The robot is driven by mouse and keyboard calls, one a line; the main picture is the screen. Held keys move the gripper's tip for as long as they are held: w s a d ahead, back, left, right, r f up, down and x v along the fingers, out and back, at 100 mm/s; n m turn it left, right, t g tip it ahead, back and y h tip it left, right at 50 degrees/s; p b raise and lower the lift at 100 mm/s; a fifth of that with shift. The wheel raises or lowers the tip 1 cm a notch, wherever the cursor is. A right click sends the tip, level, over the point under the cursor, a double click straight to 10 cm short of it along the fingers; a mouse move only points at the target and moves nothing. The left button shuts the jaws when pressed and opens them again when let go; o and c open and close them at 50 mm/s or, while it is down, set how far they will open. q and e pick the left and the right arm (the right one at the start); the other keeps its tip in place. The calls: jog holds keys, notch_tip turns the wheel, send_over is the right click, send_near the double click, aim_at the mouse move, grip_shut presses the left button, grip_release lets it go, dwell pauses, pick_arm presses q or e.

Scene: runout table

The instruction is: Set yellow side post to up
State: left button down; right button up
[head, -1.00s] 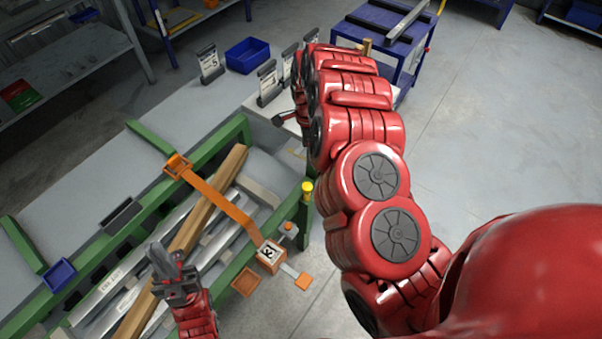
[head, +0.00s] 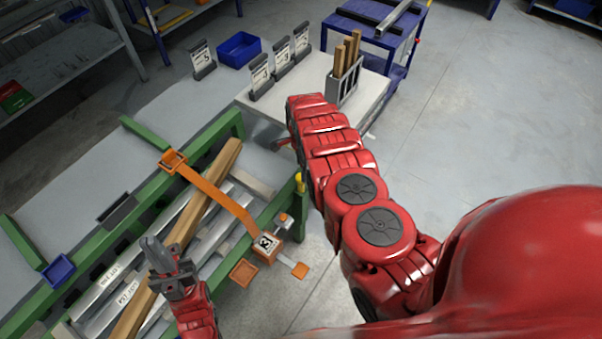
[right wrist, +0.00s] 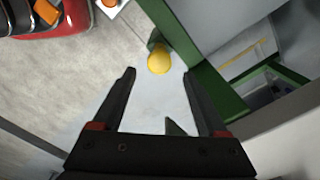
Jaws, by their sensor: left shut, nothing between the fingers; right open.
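The yellow side post shows as a yellow cap (head: 300,183) at the right end of the green table frame, with green below it. In the right wrist view the yellow cap (right wrist: 159,59) lies just beyond the fingertips, roughly centred between them, with green metal beside it. My right gripper (right wrist: 159,75) is open with nothing between its fingers. In the head view its hand is mostly hidden by my right arm, close to the post's far side. My left gripper (head: 150,243) is shut and empty, above the bars on the table.
A white table (head: 375,95) with a rack of wooden sticks stands beyond my right arm.

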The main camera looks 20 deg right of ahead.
notch_tip(320, 180, down, 3)
jog(key=shift+s+f+b, duration=0.1)
jog(key=shift+b, duration=0.55)
jog(key=shift+a+f+b, duration=0.15)
jog(key=shift+f+b, duration=0.15)
jog(key=shift+f, duration=0.2)
grip_shut()
dwell(0.7)
